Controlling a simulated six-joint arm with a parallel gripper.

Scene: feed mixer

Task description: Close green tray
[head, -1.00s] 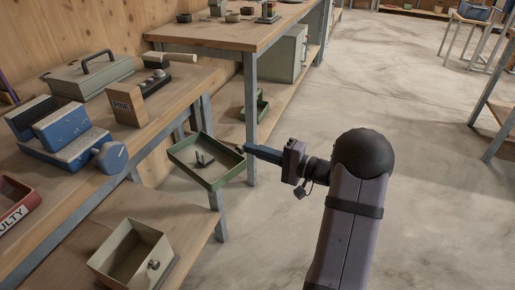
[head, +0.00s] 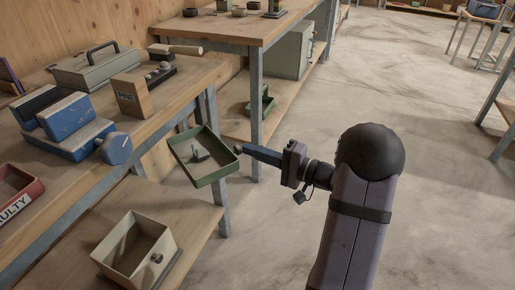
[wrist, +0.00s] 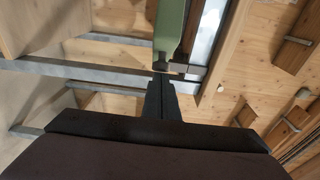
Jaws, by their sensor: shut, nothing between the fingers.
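The green tray (head: 222,171) juts out from under the front edge of the wooden workbench in the head view. It is shallow and open at the top, and a small dark object (head: 202,157) lies inside. My gripper (head: 240,150) is shut and empty. Its tip is at the tray's right corner, touching it or very close; I cannot tell which. In the wrist view the green tray wall (wrist: 170,25) shows just beyond my gripper's fingertips (wrist: 160,78). How the tray is held to the bench is hidden.
The workbench carries a PINE block (head: 131,97), a blue device (head: 66,127), a grey-green case (head: 97,70) and a red tray (head: 14,192). A beige open box (head: 134,246) stands on the lower shelf. A second bench's metal leg (head: 257,100) stands behind the tray. The floor at right is open.

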